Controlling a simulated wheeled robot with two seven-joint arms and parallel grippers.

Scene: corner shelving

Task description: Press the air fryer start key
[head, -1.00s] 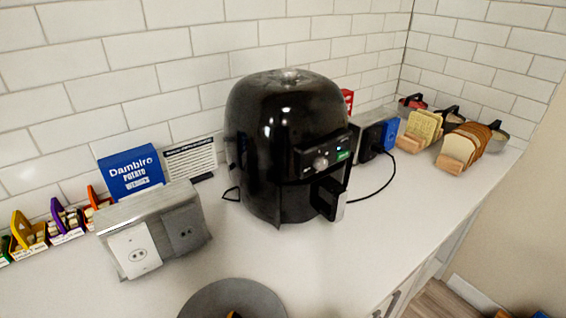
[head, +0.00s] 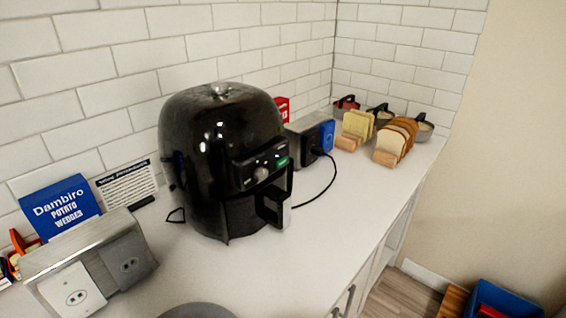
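The black air fryer (head: 208,150) stands upright on the white counter in the middle-left of the head view. Its control panel (head: 260,166) is on the front, facing right, with a round silver knob (head: 261,174) and a small green lit key or display (head: 282,161) at its right end. Lettering on the panel is too small to read. The drawer handle (head: 272,207) sticks out below the panel, and the drawer looks shut. Neither of my grippers is in view.
A metal outlet box (head: 90,262) and a blue Dambiro box (head: 60,208) stand left of the fryer. A black cable (head: 331,182) curves over the counter on its right, near bread in wooden holders (head: 392,143). A blue bin (head: 503,300) sits on the floor.

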